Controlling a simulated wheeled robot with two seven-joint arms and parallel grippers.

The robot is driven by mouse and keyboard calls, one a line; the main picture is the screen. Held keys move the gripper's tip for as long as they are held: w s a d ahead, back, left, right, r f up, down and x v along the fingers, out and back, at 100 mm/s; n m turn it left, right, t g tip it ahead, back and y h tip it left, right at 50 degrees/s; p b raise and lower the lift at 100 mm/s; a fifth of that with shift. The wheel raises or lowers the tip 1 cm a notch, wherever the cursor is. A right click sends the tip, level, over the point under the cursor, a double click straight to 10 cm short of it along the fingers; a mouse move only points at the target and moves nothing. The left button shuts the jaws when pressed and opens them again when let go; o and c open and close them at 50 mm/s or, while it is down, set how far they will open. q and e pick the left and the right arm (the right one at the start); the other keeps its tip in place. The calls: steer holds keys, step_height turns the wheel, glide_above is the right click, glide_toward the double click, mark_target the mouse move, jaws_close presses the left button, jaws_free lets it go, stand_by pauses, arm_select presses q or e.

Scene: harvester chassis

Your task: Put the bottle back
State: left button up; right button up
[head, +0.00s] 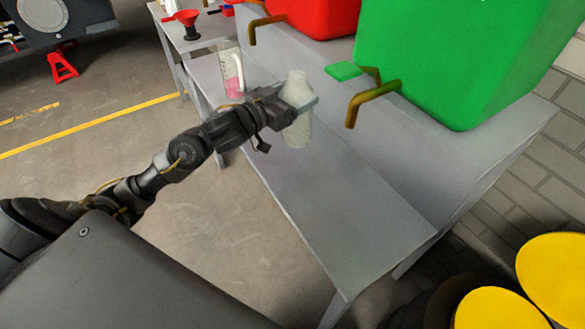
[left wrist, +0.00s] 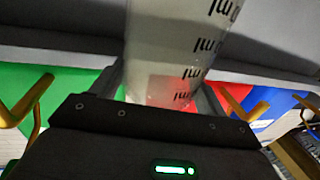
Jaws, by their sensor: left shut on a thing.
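A whitish, translucent bottle (head: 296,131) is upright over the lower grey bench (head: 335,215) in the head view. My left gripper (head: 298,103) is shut around its middle. I cannot tell whether its base touches the bench. In the left wrist view the bottle (left wrist: 170,50) stands between the fingers and shows black "ml" marks. My right gripper is not in view.
A clear beaker with pink liquid (head: 232,80) stands behind the bottle. A green tank (head: 450,60) and a red tank (head: 318,15) sit on the raised shelf, with brass taps (head: 372,98) sticking out. A green square piece (head: 343,71) lies between them. The bench's near end is clear.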

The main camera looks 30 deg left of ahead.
arm_select(q)
steer(key=shift+w+a, duration=0.2)
steer(key=shift+a, duration=0.25)
step_height(320, 180, down, 6)
steer(key=shift+f+b, duration=0.1)
steer(key=shift+b, duration=0.35)
steer(key=shift+f, duration=1.85)
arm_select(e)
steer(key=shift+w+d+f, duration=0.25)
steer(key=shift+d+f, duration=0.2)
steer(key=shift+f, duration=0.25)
arm_select(q)
steer(key=shift+f, duration=0.2)
steer(key=o, duration=1.2)
steer(key=shift+r, duration=0.1)
